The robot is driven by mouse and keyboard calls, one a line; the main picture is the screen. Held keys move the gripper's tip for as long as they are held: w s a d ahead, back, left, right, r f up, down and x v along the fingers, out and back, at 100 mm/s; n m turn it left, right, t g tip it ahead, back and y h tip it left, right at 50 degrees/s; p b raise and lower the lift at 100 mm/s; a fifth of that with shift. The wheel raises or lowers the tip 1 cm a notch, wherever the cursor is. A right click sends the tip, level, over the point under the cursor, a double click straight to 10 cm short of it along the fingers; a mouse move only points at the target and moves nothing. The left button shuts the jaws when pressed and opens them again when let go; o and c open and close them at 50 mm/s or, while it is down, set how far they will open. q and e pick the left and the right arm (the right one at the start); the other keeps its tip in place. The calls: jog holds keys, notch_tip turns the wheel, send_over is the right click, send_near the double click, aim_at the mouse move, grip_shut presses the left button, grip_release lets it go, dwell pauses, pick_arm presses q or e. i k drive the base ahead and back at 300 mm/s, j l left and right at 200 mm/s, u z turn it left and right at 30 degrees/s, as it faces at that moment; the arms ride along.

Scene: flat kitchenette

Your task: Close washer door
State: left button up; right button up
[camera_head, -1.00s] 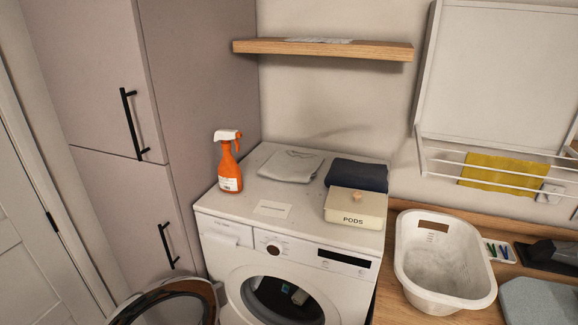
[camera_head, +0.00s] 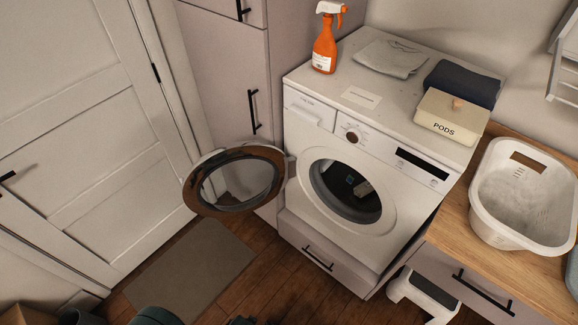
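The white washer (camera_head: 316,217) stands in the middle of the head view, with its round drum opening (camera_head: 350,190) uncovered. Something dark with small light patches shows inside the drum. The round washer door (camera_head: 246,152) stands wide open, swung out to the left of the opening. Neither of my grippers can be made out. Dark shapes show at the bottom edge, but I cannot tell what they are.
A spray bottle (camera_head: 325,42), folded cloths (camera_head: 391,58) and a PODS box (camera_head: 452,116) sit on the washer. A white basin (camera_head: 490,232) rests on the wooden counter at right. A step stool (camera_head: 424,292) stands below it. A grey mat (camera_head: 190,270) lies on the floor at left.

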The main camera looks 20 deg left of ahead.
aim_at(284, 167)
jog(key=i+j, duration=0.1)
jog(key=j, duration=0.3)
jog(key=i+j, duration=0.1)
jog(key=j, duration=0.35)
jog(key=i+j, duration=0.1)
jog(key=j, duration=0.75)
jog(key=i+z, duration=0.05)
